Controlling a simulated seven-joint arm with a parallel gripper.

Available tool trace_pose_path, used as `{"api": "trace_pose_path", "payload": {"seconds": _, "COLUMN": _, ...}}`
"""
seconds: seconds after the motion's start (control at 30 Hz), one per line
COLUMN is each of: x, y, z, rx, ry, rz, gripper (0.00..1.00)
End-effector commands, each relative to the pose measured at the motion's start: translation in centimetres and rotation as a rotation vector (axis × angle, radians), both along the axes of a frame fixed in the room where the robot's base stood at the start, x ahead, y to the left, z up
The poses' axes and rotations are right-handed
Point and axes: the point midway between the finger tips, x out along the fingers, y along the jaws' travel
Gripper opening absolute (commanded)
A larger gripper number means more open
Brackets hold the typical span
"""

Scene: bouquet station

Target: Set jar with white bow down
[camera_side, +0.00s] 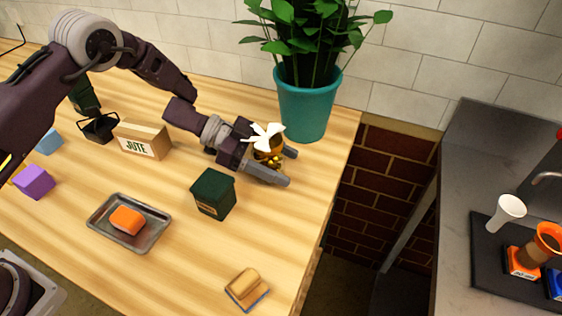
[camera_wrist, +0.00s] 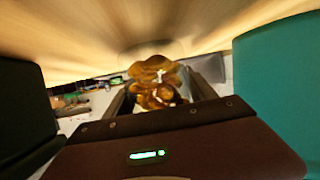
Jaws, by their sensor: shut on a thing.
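The jar with white bow (camera_side: 267,157) is a small amber jar with a large white bow on top, near the right edge of the wooden counter. My gripper (camera_side: 284,166) reaches in low from the left, its fingers on either side of the jar, shut on it. The jar also shows in the wrist view (camera_wrist: 154,72), between the fingers, close to the wood surface. A shadow lies on the wood beside it. I cannot tell whether its base touches the counter. The fingers hide part of its lower body.
A teal plant pot (camera_side: 305,105) stands close behind my gripper, and a dark green box (camera_side: 213,195) in front. A JUTE box (camera_side: 144,139), a metal tray (camera_side: 98,222) with an orange block (camera_side: 127,220), and a sponge-like block (camera_side: 246,289) are around.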

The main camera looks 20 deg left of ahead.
Motion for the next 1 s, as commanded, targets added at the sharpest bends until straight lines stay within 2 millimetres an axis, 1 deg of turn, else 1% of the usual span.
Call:
{"api": "trace_pose_path", "payload": {"seconds": 0.13, "x": 0.0, "y": 0.0, "z": -0.2, "rx": -0.001, "ry": 0.0, "rz": 0.0, "gripper": 0.0}}
{"api": "trace_pose_path", "payload": {"seconds": 0.17, "x": 0.0, "y": 0.0, "z": -0.3, "rx": 0.0, "ry": 0.0, "rz": 0.0, "gripper": 0.68}}
{"api": "trace_pose_path", "payload": {"seconds": 0.2, "x": 0.0, "y": 0.0, "z": -0.3, "rx": 0.0, "ry": 0.0, "rz": 0.0, "gripper": 0.76}}
{"api": "trace_pose_path", "payload": {"seconds": 0.27, "x": 0.0, "y": 0.0, "z": -0.3, "rx": 0.001, "ry": 0.0, "rz": 0.0, "gripper": 0.86}}
{"api": "trace_pose_path", "payload": {"seconds": 0.53, "x": 0.0, "y": 0.0, "z": -0.2, "rx": 0.0, "ry": 0.0, "rz": 0.0, "gripper": 0.86}}
{"api": "trace_pose_path", "payload": {"seconds": 0.6, "x": 0.0, "y": 0.1, "z": 0.2, "rx": 0.0, "ry": 0.0, "rz": 0.001, "gripper": 0.86}}
{"api": "trace_pose_path", "payload": {"seconds": 0.67, "x": -0.1, "y": 1.1, "z": 0.5, "rx": 0.001, "ry": 0.0, "rz": 0.003, "gripper": 0.86}}
{"api": "trace_pose_path", "payload": {"seconds": 0.8, "x": -0.5, "y": 4.1, "z": 1.8, "rx": 0.001, "ry": 0.0, "rz": 0.005, "gripper": 0.86}}
{"api": "trace_pose_path", "payload": {"seconds": 0.9, "x": -0.8, "y": 5.7, "z": 2.5, "rx": 0.0, "ry": 0.001, "rz": 0.004, "gripper": 0.86}}
{"api": "trace_pose_path", "payload": {"seconds": 1.0, "x": -1.0, "y": 6.6, "z": 2.8, "rx": 0.001, "ry": 0.001, "rz": 0.003, "gripper": 0.86}}
